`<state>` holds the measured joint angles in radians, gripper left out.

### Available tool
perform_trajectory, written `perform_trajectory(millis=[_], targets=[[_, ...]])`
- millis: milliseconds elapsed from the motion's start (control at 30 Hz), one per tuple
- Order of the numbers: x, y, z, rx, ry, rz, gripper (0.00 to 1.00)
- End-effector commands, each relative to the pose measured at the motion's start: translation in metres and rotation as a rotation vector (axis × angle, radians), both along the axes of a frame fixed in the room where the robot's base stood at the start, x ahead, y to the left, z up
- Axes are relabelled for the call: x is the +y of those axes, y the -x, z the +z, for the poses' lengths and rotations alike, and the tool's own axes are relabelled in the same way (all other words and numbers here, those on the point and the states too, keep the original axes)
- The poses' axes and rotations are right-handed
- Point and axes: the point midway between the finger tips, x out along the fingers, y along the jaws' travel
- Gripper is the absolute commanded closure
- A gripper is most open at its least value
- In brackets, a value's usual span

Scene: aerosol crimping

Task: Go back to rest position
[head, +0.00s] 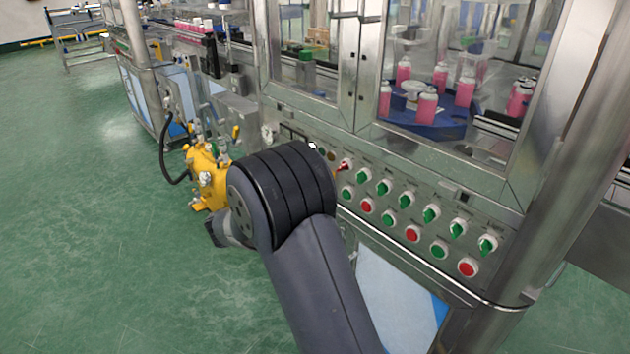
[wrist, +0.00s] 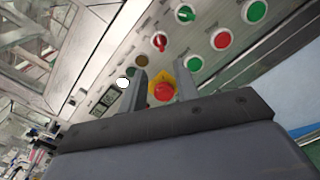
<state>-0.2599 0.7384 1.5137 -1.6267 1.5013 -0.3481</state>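My gripper (wrist: 160,80) shows in the wrist view with its two fingers apart and nothing held between them. Beyond the gap, a red mushroom button on a yellow base (wrist: 163,90) sits on the control panel; whether the fingers touch it cannot be told. In the head view my dark arm reaches up from the bottom toward the panel, and its black joint hides the gripper and part of the panel's left end.
The panel has rows of green and red buttons (head: 467,269) and rotary switches (head: 487,245). Glass doors above show pink bottles (head: 427,105) on a blue turntable (head: 440,130). A yellow pump-like unit (head: 205,175) stands left of my arm. Green floor (head: 90,220) is open at left.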

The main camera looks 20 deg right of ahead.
Motion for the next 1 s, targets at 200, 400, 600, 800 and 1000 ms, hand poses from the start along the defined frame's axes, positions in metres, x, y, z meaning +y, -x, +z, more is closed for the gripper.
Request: perform_trajectory(millis=[200, 400, 600, 800, 1000], targets=[[0.003, 0.001, 0.000, 0.000, 0.000, -0.001, 0.70], [0.001, 0.001, 0.000, 0.000, 0.000, -0.001, 0.70], [-0.018, -0.005, -0.001, 0.000, 0.000, -0.004, 0.70], [-0.054, -0.018, -0.001, 0.000, 0.000, -0.006, 0.70], [-0.084, -0.030, 0.000, 0.000, 0.001, -0.004, 0.70]])
